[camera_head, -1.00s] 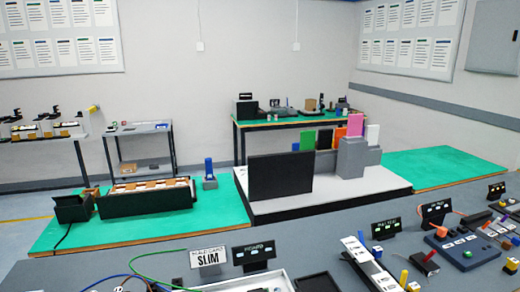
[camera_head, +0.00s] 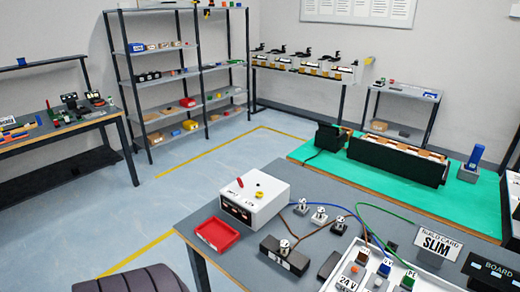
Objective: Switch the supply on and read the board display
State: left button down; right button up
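A white box with a red lever, a yellow knob and dark display windows on its front, which looks like the supply (camera_head: 262,203), stands on the near grey table. Its lever position and readings are too small to tell. A white-framed board (camera_head: 420,279) with a 24 V label (camera_head: 348,284) and coloured terminals is cut off by the bottom edge. A black sign reading BOARD (camera_head: 490,268) stands at the bottom right; no readable value shows on it. Neither of my grippers is in view.
A red tray (camera_head: 217,234) lies in front of the supply. A black block (camera_head: 284,254) with a plug and small white-topped plugs (camera_head: 319,215) stand beside it, with blue, brown and green wires running right. A dark chair (camera_head: 130,281) is at bottom left.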

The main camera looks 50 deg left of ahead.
aim_at(239, 183)
jog(key=u, duration=1.8)
jog(key=i, duration=0.3)
jog(key=z, duration=0.05)
